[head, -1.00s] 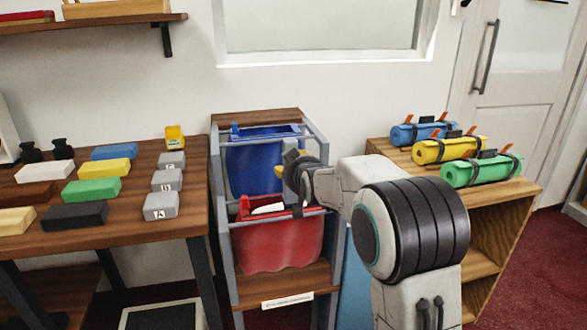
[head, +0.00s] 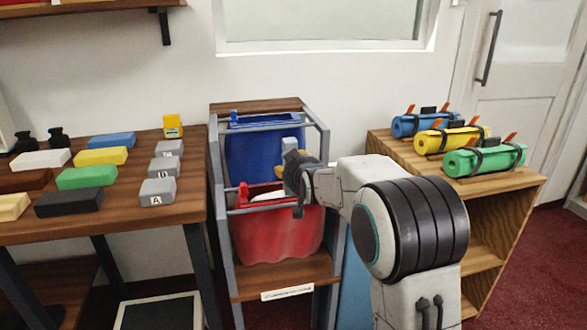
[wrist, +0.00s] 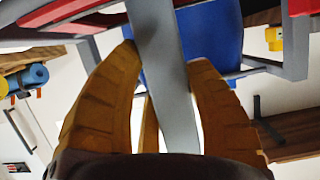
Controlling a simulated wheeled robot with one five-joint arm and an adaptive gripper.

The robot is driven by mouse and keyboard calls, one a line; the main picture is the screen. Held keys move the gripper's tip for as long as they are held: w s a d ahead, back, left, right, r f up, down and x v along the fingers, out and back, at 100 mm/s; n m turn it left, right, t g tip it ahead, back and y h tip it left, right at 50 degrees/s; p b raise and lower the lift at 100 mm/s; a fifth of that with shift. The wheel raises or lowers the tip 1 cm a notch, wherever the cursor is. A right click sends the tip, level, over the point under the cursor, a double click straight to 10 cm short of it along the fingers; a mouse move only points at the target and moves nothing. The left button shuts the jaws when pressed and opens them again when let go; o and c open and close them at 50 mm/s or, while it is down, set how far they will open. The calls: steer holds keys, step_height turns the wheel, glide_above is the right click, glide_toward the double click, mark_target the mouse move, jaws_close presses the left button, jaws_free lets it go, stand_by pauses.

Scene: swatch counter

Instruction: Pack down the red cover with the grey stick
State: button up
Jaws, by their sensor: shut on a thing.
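The red cover (head: 277,238) hangs as a soft bag in the front part of a grey-framed rack, and something white (head: 268,195) shows in its opening. My gripper (head: 290,168) is just above the right side of that opening. It is shut on the grey stick (head: 293,147), whose upper end stands up above the fingers. In the wrist view the yellow-brown fingers (wrist: 165,58) close around the flat grey stick (wrist: 172,90). The stick's lower end is hidden in the head view, so I cannot tell whether it touches anything.
A blue bag (head: 260,155) hangs behind the red one. The rack's grey rails (head: 272,208) surround both openings. Left, a table holds coloured blocks (head: 87,178) and grey lettered blocks (head: 157,191). Right, a wooden shelf (head: 400,150) carries strapped rolls (head: 484,160).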

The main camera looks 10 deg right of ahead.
mark_target(294, 140)
steer(key=shift+f+b, duration=1.05)
steer(key=shift+f, duration=0.15)
steer(key=shift+r+p, duration=3.8)
steer(key=shift+r, duration=1.8)
